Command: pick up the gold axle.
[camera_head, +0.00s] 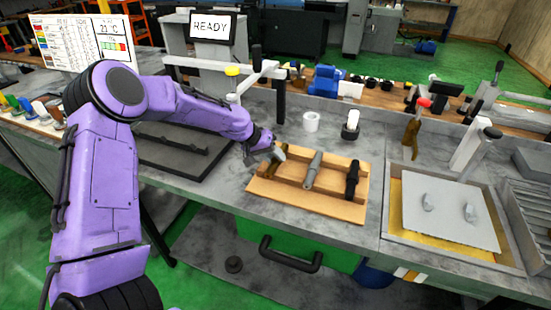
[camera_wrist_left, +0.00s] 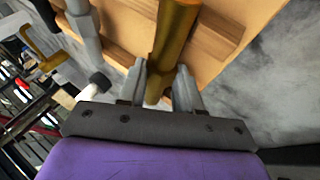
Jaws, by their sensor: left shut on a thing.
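The gold axle (camera_wrist_left: 172,40) lies across the wooden rack in the left wrist view, its near end between my left gripper's fingers (camera_wrist_left: 168,82). My left gripper (camera_head: 279,152) is shut on it at the left end of the wooden rack (camera_head: 324,208) in the head view. A grey axle (camera_head: 313,170) and a black axle (camera_head: 352,179) lie in the same rack to the right. The grey axle also shows in the left wrist view (camera_wrist_left: 87,40). My right gripper is not in view.
A dark flat plate (camera_head: 190,150) lies left of the rack. A white ring (camera_head: 311,121) and a small dark-and-white part (camera_head: 351,125) stand behind it. A tray with a light plate (camera_head: 450,212) is at the right. Bare bench lies between rack and tray.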

